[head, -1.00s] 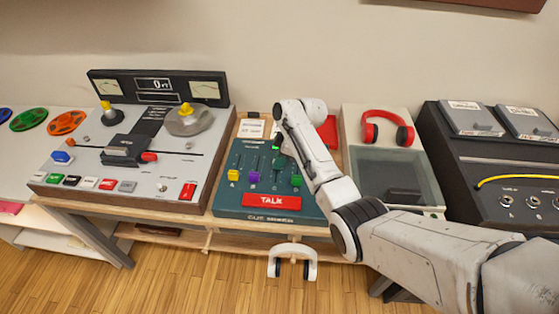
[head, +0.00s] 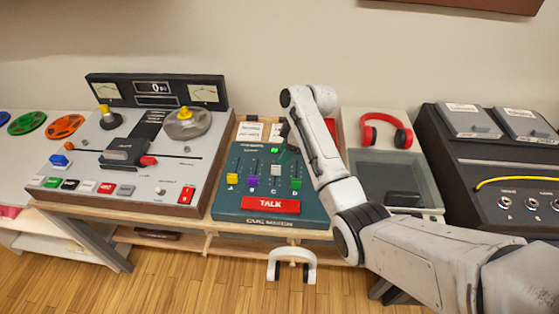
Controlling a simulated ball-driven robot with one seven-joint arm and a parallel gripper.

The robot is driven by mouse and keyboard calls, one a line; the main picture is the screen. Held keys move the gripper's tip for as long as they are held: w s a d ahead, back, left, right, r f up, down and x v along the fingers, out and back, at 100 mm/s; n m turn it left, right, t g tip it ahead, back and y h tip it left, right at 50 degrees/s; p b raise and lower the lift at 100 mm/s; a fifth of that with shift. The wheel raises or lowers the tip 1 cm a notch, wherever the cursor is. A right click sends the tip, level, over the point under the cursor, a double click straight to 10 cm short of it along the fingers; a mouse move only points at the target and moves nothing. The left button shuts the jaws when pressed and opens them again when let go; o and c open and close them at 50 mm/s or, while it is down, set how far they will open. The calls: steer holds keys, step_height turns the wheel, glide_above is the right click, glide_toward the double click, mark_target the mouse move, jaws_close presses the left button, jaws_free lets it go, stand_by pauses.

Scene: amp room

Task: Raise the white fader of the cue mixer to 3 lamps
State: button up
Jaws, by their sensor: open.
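The cue mixer (head: 225,203) is a teal sloped panel on the bench, with a red TALK bar (head: 270,204) along its front. Its white fader (head: 276,170) stands higher in its slot than the yellow (head: 232,178), purple (head: 252,182) and green (head: 296,183) faders. Green light (head: 274,150) shows above the white fader's slot; the lit lamps are too small to count. My gripper (head: 286,132) is open, at the mixer's back edge, above and apart from the white fader. My arm partly hides the gripper and the mixer's right side.
A tape machine (head: 215,150) with reels stands to the left. A tray (head: 385,170) with red headphones (head: 387,128) behind it is on the right, then a dark patch unit (head: 470,150) with a yellow cable (head: 515,179).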

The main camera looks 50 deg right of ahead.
steer(key=v, duration=0.5)
steer(key=shift+r, duration=0.1)
stand_by(0.4)
